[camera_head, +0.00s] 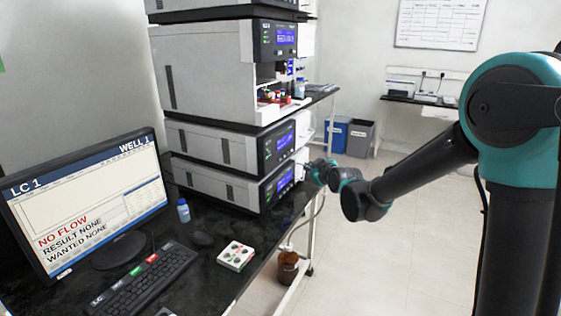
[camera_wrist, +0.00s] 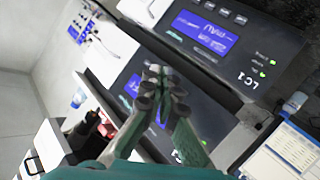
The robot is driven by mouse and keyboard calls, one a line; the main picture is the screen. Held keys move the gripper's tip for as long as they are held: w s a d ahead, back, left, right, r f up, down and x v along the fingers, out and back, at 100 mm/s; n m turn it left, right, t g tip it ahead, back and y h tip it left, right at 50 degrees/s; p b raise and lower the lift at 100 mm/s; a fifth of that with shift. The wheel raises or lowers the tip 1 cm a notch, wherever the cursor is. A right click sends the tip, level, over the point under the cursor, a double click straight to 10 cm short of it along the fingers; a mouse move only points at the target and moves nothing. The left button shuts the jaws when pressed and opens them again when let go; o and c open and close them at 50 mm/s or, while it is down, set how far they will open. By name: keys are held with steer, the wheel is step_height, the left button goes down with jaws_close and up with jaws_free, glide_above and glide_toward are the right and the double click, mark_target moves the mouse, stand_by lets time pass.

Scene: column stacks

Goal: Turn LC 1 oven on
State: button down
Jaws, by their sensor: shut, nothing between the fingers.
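The LC 1 stack of grey modules with black front panels stands on the black bench in the head view. Its lowest module (camera_head: 213,182) and the module above it (camera_head: 205,143) have lit blue screens. I cannot tell which module is the oven. My gripper (camera_head: 312,172) is just right of the lower panels in the head view. In the wrist view my gripper (camera_wrist: 160,72) is shut and empty, its fingertips in front of a dark panel with a blue screen (camera_wrist: 133,86). A panel marked LC 1 (camera_wrist: 240,68) with green lights lies to the right. Contact with a panel cannot be told.
A monitor (camera_head: 88,205) reads LC 1, WELL 1 and NO FLOW. The floor at right is open.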

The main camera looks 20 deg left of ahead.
glide_toward(282, 159)
steer(key=shift+w+d+f+x, duration=0.1)
steer(key=shift+d+x, duration=0.1)
steer(key=shift+x, duration=0.85)
steer(key=shift+w+d+f+x, duration=0.1)
steer(key=shift+w+d+x, duration=0.05)
steer(key=shift+x, duration=0.85)
steer(key=shift+a, duration=0.1)
steer(key=shift+a, duration=0.3)
steer(key=shift+w+a, duration=0.1)
steer(key=shift+a, duration=0.3)
stand_by(0.5)
steer(key=shift+d, duration=0.85)
steer(key=shift+s+d, duration=0.15)
steer(key=shift+d, duration=1.1)
steer(key=shift+s+d, duration=0.15)
steer(key=shift+d, duration=1.1)
